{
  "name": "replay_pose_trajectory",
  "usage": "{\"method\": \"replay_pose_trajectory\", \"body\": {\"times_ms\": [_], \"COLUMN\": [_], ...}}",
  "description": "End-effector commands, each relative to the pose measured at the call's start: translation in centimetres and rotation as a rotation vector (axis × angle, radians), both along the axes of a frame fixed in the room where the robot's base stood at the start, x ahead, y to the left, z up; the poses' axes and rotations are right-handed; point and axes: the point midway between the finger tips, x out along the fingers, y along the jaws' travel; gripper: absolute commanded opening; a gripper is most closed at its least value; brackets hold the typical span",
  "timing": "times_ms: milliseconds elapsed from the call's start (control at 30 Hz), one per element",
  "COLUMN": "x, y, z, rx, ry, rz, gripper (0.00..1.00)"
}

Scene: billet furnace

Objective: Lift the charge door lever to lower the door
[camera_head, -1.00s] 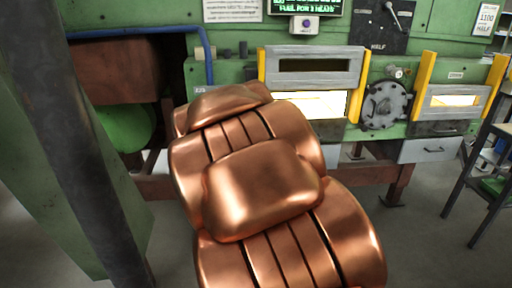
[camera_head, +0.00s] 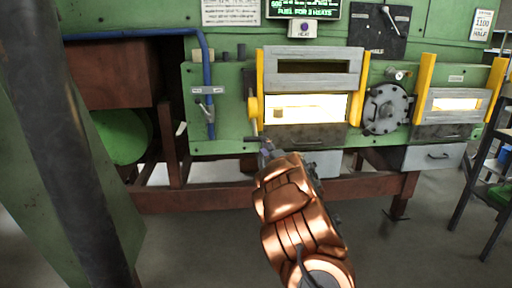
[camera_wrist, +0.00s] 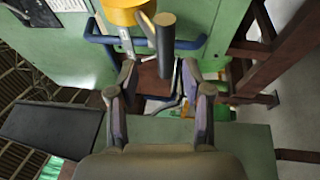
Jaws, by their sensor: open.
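The charge door (camera_head: 313,67) is a grey slotted plate between yellow guides, raised above a glowing opening (camera_head: 305,108). Its lever (camera_head: 254,127) hangs down from a yellow hub (camera_head: 253,107) left of the opening. In the wrist view, the yellow hub (camera_wrist: 130,12) shows at the top, and the lever's dark cylindrical grip (camera_wrist: 165,38) points toward me. My gripper (camera_head: 264,146) is at the lever's lower end. In the wrist view my gripper (camera_wrist: 160,76) is open, its fingers either side of the grip's near end. I cannot tell whether they touch it.
A round bolted hatch (camera_head: 386,109) and a second glowing door (camera_head: 454,106) are on the right. A blue pipe (camera_head: 206,75) with a small valve runs at left. A brown beam (camera_head: 215,199) crosses below the furnace. A dark post (camera_head: 75,150) stands at the near left.

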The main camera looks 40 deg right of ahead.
Motion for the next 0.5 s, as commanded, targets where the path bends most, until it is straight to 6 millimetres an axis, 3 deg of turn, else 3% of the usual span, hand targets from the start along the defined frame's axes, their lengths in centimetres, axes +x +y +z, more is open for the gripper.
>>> {"method": "replay_pose_trajectory", "body": {"times_ms": [33,267,500], "x": [-0.3,-0.2,1.7], "y": [-0.2,0.0,-0.4], "z": [-1.0,-1.2,-0.7], "rx": [-0.015,-0.056,-0.055], "ry": [-0.012,-0.045,-0.047], "rz": [0.016,0.056,0.059], "gripper": [0.50,0.50,0.50]}}
